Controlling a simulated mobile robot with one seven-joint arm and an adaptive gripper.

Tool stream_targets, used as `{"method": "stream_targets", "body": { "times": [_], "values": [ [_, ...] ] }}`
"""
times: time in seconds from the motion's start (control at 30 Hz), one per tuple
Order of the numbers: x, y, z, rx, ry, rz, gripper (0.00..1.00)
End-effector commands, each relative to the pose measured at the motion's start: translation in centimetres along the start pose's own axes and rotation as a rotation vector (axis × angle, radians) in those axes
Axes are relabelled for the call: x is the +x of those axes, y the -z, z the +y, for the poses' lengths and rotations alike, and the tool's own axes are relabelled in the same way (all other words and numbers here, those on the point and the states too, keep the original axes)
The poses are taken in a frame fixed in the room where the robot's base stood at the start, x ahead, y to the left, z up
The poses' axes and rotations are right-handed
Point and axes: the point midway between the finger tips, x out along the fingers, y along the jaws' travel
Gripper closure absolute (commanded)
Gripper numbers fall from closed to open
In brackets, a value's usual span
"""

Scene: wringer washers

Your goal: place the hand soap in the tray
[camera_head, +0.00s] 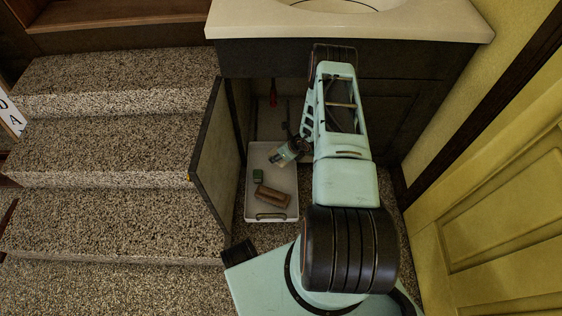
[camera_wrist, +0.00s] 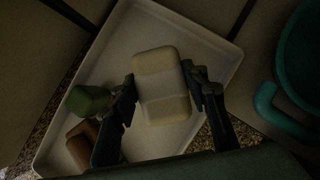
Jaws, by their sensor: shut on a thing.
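The hand soap is a cream, rounded bar (camera_wrist: 161,85) seen in the wrist view between the two dark fingers of my gripper (camera_wrist: 163,90). My gripper is shut on its sides. The tray (camera_wrist: 100,70) is a shallow white tray beneath the soap; the gap between soap and tray is hard to judge. In the head view the tray (camera_head: 285,214) lies on the floor at the open cabinet, and my gripper (camera_head: 280,156) is over its far part. The soap is barely distinguishable there.
A green block (camera_head: 257,176) and a brown block (camera_head: 272,197) lie in the tray. The open cabinet door (camera_head: 215,155) stands left of it. A counter (camera_head: 400,25) overhangs behind. A teal rounded thing (camera_wrist: 295,60) shows at the right of the wrist view.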

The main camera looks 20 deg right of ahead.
Motion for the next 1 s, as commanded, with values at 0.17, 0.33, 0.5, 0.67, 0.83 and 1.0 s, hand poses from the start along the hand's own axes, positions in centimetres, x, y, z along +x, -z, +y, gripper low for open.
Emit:
{"method": "stream_targets", "body": {
  "times": [0.17, 0.33, 0.5, 0.67, 0.83, 1.0],
  "values": [
    [1.0, 0.3, -0.8, 0.000, -0.001, -0.002, 0.91],
    [2.2, 0.9, -1.8, 0.002, 0.001, -0.001, 0.91],
    [4.4, 2.2, -1.6, 0.001, -0.001, -0.001, 0.91],
    [4.4, 2.1, -1.7, 0.000, 0.000, -0.001, 0.91],
    [4.6, 2.3, -1.6, 0.000, -0.001, -0.001, 0.91],
    [4.6, 2.3, -1.6, 0.000, -0.001, 0.000, 0.47]
  ]
}}
